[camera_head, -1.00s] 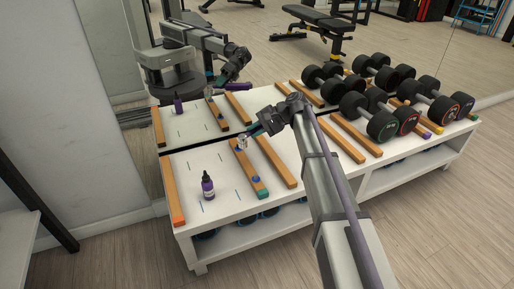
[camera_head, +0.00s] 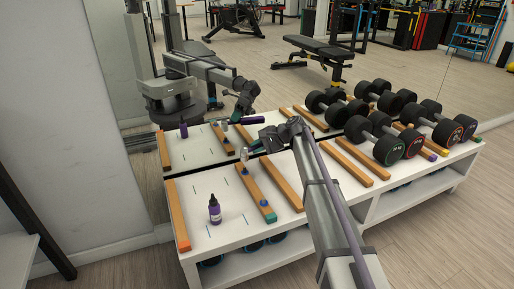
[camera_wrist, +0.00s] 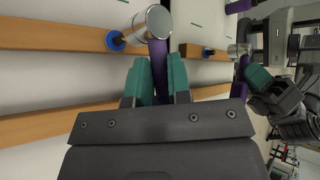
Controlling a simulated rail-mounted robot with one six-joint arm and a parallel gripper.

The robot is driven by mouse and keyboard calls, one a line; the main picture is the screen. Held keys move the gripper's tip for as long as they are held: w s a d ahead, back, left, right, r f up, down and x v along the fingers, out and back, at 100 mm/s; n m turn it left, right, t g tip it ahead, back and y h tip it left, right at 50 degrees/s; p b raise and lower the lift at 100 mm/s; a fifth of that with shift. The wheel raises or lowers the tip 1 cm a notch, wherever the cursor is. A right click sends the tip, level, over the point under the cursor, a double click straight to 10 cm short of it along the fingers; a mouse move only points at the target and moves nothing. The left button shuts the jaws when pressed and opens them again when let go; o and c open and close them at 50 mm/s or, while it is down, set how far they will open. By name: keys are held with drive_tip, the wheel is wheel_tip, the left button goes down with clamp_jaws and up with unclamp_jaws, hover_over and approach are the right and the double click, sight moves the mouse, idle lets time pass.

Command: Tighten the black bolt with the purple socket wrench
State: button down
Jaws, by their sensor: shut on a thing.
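My gripper (camera_wrist: 160,82) has teal fingers shut on the purple handle of the socket wrench (camera_wrist: 161,56). The wrench's silver socket (camera_wrist: 150,23) has one end close to a small blue round piece (camera_wrist: 115,41) on a wooden rail (camera_wrist: 60,35). In the head view, my gripper (camera_head: 258,146) holds the silver socket (camera_head: 244,155) over the far part of the rail (camera_head: 252,185). Another blue piece (camera_head: 264,203) sits nearer on that rail.
A purple bottle (camera_head: 214,211) stands on the white shelf top (camera_head: 226,236), left of the rail. Another rail (camera_head: 179,215) lies at the left and one (camera_head: 283,185) at the right. Dumbbells (camera_head: 390,148) fill the right side. A mirror behind reflects everything.

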drive_tip(key=shift+f+b, duration=0.95)
drive_tip(key=shift+f, duration=0.4)
drive_tip(key=shift+f+b, duration=1.7)
drive_tip(key=c, duration=1.7)
unclamp_jaws()
clamp_jaws()
drive_tip(key=shift+r, duration=0.15)
